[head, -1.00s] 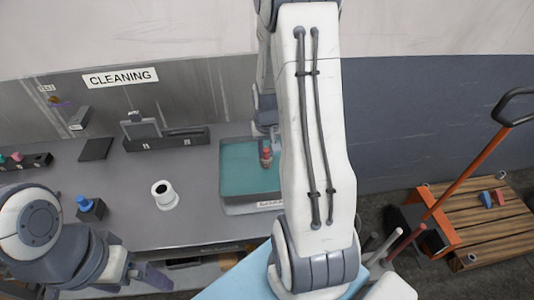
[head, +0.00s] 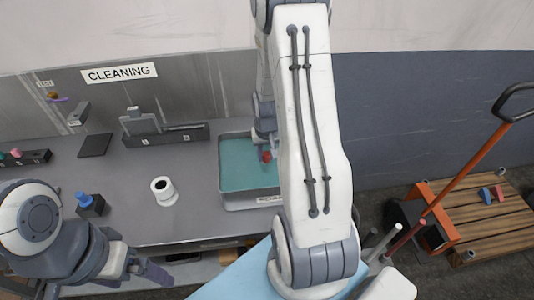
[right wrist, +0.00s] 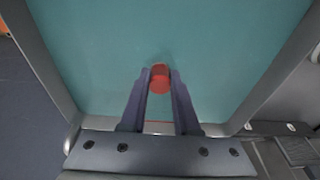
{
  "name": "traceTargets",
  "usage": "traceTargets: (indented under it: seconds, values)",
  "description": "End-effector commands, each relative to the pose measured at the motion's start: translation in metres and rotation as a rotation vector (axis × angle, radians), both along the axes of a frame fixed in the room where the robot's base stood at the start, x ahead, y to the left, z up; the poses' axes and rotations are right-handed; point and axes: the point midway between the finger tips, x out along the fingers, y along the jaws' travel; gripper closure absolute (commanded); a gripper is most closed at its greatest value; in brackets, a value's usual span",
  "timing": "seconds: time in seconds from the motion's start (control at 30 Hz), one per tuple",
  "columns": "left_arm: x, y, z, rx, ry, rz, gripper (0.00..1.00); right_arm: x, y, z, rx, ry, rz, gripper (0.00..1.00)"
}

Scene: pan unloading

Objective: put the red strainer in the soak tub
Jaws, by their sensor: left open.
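The red strainer (head: 265,156) is a small red piece inside the soak tub (head: 250,204), a grey-rimmed tub with a teal inside. In the right wrist view the strainer (right wrist: 160,78) sits between the fingertips of my right gripper (right wrist: 160,84), which appear to touch it on both sides. Whether it rests on the tub's bottom is hard to tell. My right gripper (head: 265,146) is over the tub, partly hidden by my arm. My left gripper (head: 145,274) is open and empty at the counter's front edge, away from the tub.
A white cylinder (head: 163,191) stands on the grey counter left of the tub. A blue-topped dark block (head: 90,205) is further left, and a dark rack (head: 165,138) stands at the back. A wooden pallet cart (head: 490,215) is on the floor at right.

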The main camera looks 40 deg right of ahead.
Motion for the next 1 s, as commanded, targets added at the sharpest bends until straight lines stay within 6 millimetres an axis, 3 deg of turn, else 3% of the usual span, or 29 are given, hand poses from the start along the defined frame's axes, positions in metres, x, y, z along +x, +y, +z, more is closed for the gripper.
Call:
traceTargets:
  seconds: [0.03, 0.07, 0.47, 0.57, 1.0]
  values:
    - [0.0, 0.0, 0.0, 0.0, 0.0, 0.0, 0.0, 0.0, 0.0, 0.0, 0.0, 0.0, 0.0, 0.49]
    - [0.0, 0.0, 0.0, 0.0, 0.0, 0.0, 0.0, 0.0, 0.0, 0.0, 0.0, 0.0, 0.0, 0.42]
    - [0.0, 0.0, 0.006, 0.0, 0.0, -0.001, 0.0, 0.0, 0.0, 0.007, 0.0, -0.001, -0.001, 0.42]
    - [0.0, 0.0, 0.015, 0.0, 0.0, -0.002, 0.0, 0.0, -0.001, 0.02, -0.001, -0.003, -0.001, 0.42]
    - [0.0, 0.0, -0.002, 0.0, 0.0, 0.0, 0.0, -0.012, 0.007, 0.102, -0.003, -0.007, 0.0, 0.42]
